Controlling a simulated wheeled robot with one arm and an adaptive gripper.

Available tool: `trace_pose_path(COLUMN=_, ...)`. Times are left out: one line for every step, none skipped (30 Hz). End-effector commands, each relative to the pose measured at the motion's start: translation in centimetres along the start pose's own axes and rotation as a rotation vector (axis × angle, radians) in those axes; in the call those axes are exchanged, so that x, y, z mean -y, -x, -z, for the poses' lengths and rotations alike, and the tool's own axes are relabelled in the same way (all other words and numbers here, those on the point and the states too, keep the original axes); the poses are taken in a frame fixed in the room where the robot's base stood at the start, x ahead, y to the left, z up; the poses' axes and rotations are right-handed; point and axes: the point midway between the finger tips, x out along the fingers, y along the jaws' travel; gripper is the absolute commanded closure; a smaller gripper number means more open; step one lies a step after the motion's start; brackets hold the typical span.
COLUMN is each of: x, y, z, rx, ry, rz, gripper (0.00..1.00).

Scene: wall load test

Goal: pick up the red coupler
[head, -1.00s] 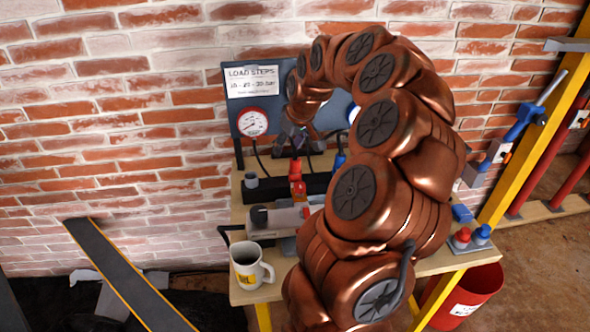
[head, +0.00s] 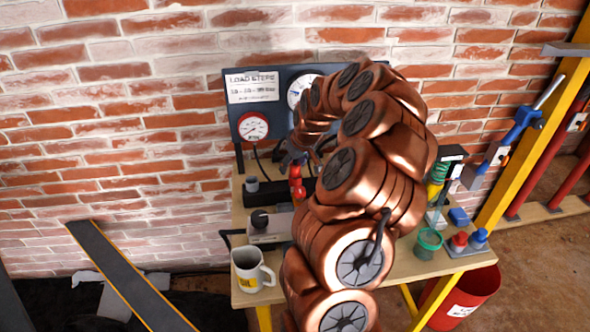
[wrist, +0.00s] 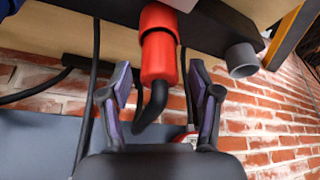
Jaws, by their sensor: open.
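The red coupler (head: 297,186) stands on the bench at the back, below the grey gauge panel. My gripper (head: 293,157) is just above it in the head view, small and partly hidden by my arm. In the wrist view the red coupler (wrist: 158,55) reaches in between the two purple-grey fingers of my gripper (wrist: 160,76). The fingers are open, with a visible gap on each side of the coupler. A black hose (wrist: 152,105) runs from the coupler's end.
A mug (head: 248,270) stands at the front left. Hoses hang near the gripper.

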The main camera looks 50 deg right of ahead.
Motion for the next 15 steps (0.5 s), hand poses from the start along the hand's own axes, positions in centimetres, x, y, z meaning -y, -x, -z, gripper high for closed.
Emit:
trace_pose_path(x=0.01, y=-0.25, z=-0.04, rx=0.002, ry=-0.001, rz=0.001, gripper=0.37)
trace_pose_path(x=0.01, y=-0.35, z=-0.05, rx=0.002, ry=-0.001, rz=0.001, gripper=0.37)
trace_pose_path(x=0.01, y=-0.41, z=-0.05, rx=0.001, ry=-0.001, rz=0.001, gripper=0.37)
trace_pose_path(x=0.0, y=-0.42, z=-0.05, rx=0.001, ry=-0.001, rz=0.0, gripper=0.37)
trace_pose_path(x=0.0, y=-0.41, z=-0.05, rx=0.001, ry=-0.001, rz=0.0, gripper=0.37)
trace_pose_path(x=-0.01, y=-0.4, z=-0.04, rx=0.001, ry=-0.001, rz=0.0, gripper=0.37)
trace_pose_path(x=-0.01, y=-0.39, z=-0.04, rx=0.001, ry=-0.001, rz=0.0, gripper=0.37)
trace_pose_path(x=0.0, y=-0.39, z=-0.04, rx=0.001, ry=0.0, rz=0.0, gripper=0.37)
trace_pose_path(x=0.0, y=-0.38, z=-0.04, rx=0.001, ry=0.0, rz=0.0, gripper=0.41)
trace_pose_path(x=-0.01, y=-0.38, z=-0.03, rx=0.001, ry=-0.001, rz=0.0, gripper=0.44)
trace_pose_path(x=-0.01, y=-0.38, z=-0.04, rx=0.001, ry=-0.001, rz=0.0, gripper=0.47)
trace_pose_path(x=-0.01, y=-0.37, z=-0.03, rx=0.001, ry=0.0, rz=0.0, gripper=0.52)
trace_pose_path(x=-0.01, y=-0.37, z=-0.03, rx=0.001, ry=0.0, rz=0.0, gripper=0.55)
trace_pose_path(x=-0.01, y=-0.37, z=-0.03, rx=0.001, ry=0.0, rz=0.0, gripper=0.58)
trace_pose_path(x=-0.01, y=-0.36, z=-0.03, rx=0.001, ry=0.0, rz=0.0, gripper=0.62)
